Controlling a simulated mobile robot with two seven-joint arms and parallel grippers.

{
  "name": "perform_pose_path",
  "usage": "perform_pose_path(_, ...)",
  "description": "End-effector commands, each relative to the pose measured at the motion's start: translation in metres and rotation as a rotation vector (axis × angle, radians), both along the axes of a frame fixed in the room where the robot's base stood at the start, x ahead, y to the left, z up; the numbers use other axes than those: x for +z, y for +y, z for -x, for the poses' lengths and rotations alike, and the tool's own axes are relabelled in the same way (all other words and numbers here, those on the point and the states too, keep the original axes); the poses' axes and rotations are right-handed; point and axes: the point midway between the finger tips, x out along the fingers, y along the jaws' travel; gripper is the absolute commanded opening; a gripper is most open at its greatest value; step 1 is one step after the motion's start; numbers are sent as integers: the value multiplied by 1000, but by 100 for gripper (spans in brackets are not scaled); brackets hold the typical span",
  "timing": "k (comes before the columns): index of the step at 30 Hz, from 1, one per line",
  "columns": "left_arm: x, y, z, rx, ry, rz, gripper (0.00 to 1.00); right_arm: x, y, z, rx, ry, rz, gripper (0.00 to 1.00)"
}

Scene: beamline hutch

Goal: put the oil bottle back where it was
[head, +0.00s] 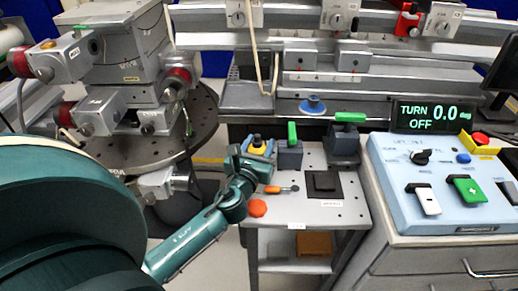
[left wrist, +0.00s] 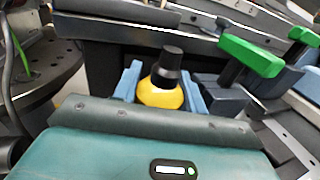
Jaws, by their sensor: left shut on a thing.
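The oil bottle (head: 257,150) is yellow with a black cap. It looks upright, at the back left of the small grey table (head: 325,215). My left gripper (head: 257,158) reaches in from the lower left and is shut on the bottle. In the left wrist view the bottle (left wrist: 161,96) is between the two blue fingers of my left gripper (left wrist: 163,92). Its lower part is hidden by the gripper body. I cannot tell whether its base touches the table. My right gripper is not in view.
Two green-handled clamps (head: 290,155) (head: 345,138) stand right of the bottle. An orange-handled tool (head: 277,189), an orange-red knob (head: 257,208) and a dark square pad (head: 324,184) are nearer. A blue control panel (head: 440,185) is at right, a round stage (head: 130,150) at left.

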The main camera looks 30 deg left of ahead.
Motion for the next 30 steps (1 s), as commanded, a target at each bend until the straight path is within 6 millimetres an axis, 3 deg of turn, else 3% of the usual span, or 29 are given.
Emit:
perform_pose_path(9,-2,0,0,0,-2,-2,14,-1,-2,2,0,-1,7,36)
perform_pose_path(10,-1,0,0,0,-2,-2,44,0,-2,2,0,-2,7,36)
perform_pose_path(12,-1,0,0,0,-2,-2,50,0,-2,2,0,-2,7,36)
perform_pose_path(22,3,0,2,0,-1,0,51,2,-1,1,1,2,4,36)
perform_pose_path(30,0,-15,49,-1,3,1,51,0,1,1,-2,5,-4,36)
